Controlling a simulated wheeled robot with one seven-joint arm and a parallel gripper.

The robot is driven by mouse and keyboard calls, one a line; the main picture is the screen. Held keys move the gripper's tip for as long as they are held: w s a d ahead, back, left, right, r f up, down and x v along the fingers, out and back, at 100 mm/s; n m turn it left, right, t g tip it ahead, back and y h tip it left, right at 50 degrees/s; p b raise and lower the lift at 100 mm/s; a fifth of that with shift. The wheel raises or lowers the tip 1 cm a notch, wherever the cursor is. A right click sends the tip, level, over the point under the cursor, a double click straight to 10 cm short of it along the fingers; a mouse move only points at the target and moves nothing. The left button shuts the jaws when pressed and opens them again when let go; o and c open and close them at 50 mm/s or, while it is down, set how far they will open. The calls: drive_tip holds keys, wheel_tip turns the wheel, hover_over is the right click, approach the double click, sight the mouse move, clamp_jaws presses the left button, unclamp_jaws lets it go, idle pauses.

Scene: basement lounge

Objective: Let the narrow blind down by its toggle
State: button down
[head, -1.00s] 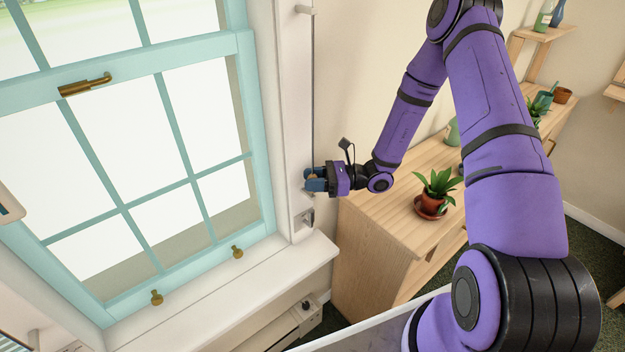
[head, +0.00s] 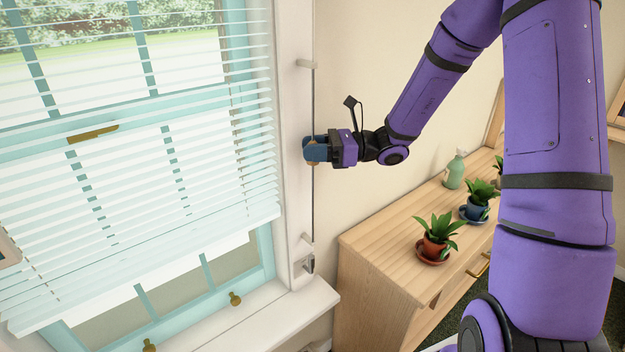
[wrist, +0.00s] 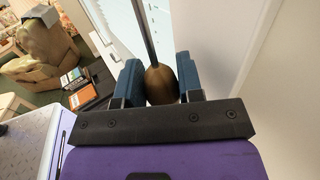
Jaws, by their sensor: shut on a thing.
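The white slatted blind (head: 150,150) hangs over most of the window in the head view. Its bottom edge slants and leaves the lowest part of the window bare. My gripper (head: 312,151) is at the right window post, shut on the toggle. The wrist view shows the brown, acorn-shaped toggle (wrist: 161,84) between the two blue fingers, with a dark cord or rod running up from it. In the head view the thin rod (head: 314,205) runs upright along the post between two small brackets, and the fingers hide most of the toggle.
The window sill (head: 270,315) juts out below.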

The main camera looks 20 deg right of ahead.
wheel_tip(320, 180, up, 13)
drive_tip(key=shift+f, duration=0.1)
drive_tip(key=shift+w, duration=0.1)
idle(0.3)
drive_tip(key=c, duration=1)
unclamp_jaws()
drive_tip(key=shift+d, duration=0.15)
drive_tip(key=v, duration=1)
drive_tip(key=shift+d, duration=0.3)
